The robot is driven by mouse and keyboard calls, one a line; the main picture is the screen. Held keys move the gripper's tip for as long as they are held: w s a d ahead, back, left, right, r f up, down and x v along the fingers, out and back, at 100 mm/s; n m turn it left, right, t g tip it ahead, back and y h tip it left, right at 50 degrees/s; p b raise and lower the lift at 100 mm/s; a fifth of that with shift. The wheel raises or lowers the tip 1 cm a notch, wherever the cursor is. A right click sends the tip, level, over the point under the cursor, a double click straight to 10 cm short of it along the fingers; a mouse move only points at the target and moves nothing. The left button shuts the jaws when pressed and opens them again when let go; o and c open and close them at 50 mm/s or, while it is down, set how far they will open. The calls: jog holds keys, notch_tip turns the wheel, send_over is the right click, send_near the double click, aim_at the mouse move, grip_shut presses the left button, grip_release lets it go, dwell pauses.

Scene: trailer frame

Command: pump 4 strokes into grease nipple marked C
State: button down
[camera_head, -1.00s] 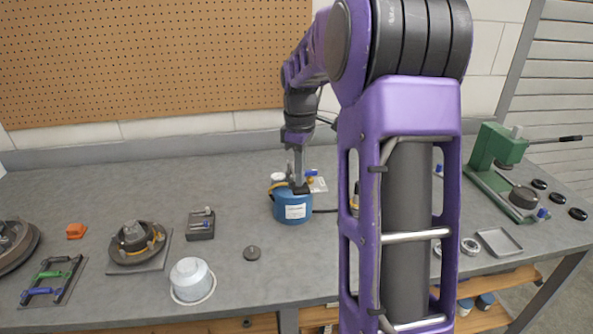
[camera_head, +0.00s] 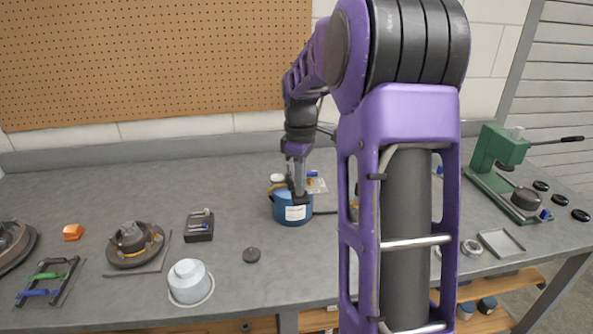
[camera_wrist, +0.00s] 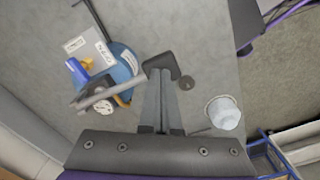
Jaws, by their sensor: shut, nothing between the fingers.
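The blue grease pump (camera_head: 292,213) stands on the workbench, with a white label on its front. My gripper (camera_head: 299,194) is directly over it, pointing down, and hides part of its top. In the wrist view the shut fingertips (camera_wrist: 161,66) are beside the blue pump body (camera_wrist: 124,60), at the end of a grey lever (camera_wrist: 98,97). I cannot tell whether they touch the lever. The label writing is too small to read, so I cannot pick out nipple C.
A white container (camera_head: 189,282), a dark knob (camera_head: 252,255), a small dark block (camera_head: 199,226) and a hub on a plate (camera_head: 136,246) stand left of the pump. A green press (camera_head: 497,160) stands at the right.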

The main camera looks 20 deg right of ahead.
jog(key=shift+f+b, duration=0.45)
jog(key=shift+f, duration=0.5)
jog(key=shift+r, duration=0.1)
jog(key=r+p, duration=0.4)
jog(key=shift+w+d+r+p, duration=0.1)
jog(key=shift+w+r+p, duration=0.25)
jog(key=shift+r, duration=0.05)
jog(key=shift+w+r, duration=0.15)
jog(key=shift+r, duration=0.7)
jog(key=shift+b, duration=0.3)
